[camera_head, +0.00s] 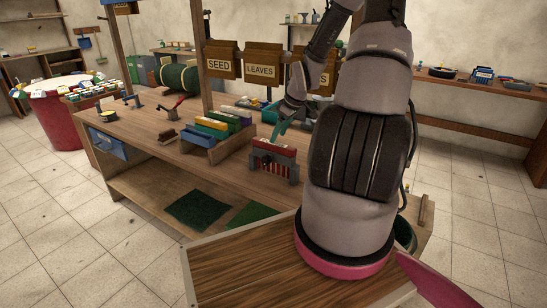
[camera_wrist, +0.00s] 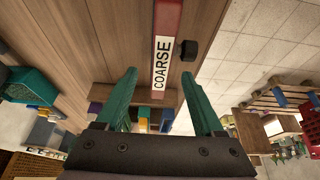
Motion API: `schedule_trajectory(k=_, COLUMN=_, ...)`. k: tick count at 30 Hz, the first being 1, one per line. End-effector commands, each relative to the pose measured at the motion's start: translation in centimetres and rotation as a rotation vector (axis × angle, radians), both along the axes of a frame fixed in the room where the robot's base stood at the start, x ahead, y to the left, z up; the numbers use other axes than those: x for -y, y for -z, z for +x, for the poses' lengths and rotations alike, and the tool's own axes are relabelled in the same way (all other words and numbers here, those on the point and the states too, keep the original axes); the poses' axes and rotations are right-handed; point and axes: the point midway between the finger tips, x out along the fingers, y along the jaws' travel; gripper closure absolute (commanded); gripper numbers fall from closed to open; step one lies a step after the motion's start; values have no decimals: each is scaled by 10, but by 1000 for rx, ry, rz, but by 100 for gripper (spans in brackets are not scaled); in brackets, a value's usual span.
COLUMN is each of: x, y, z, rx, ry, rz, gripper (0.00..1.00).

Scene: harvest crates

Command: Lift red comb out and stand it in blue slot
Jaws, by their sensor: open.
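My gripper (camera_head: 283,130) has green fingers and is above the red comb (camera_head: 271,150), which stands in a dark grey holder (camera_head: 272,160) with red teeth showing at the front. In the wrist view my gripper (camera_wrist: 172,95) is open and empty. A red bar with a white COARSE label (camera_wrist: 163,45), apparently the comb's top, lies beyond and between the fingertips. A wooden rack (camera_head: 207,150) left of the comb bears blue, green, yellow and purple blocks. The blue block (camera_head: 196,138) is at its front; I cannot make out an open slot there.
The wooden workbench (camera_head: 150,150) carries a red-handled tool (camera_head: 177,106) and a green roll (camera_head: 178,77). Wooden signs, including SEED (camera_head: 221,60) and LEAVES (camera_head: 262,62), hang behind. A dark knob (camera_wrist: 188,50) sits beside the label.

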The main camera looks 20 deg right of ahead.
Motion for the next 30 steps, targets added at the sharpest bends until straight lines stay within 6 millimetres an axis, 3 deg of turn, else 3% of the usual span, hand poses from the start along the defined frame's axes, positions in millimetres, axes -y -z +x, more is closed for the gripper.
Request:
schedule_trajectory(k=9, x=-11, y=39, z=13, rx=-2, ry=-1, rz=1, gripper=30)
schedule_trajectory(k=30, x=-11, y=45, z=14, rx=-1, ry=0, rz=-1, gripper=30)
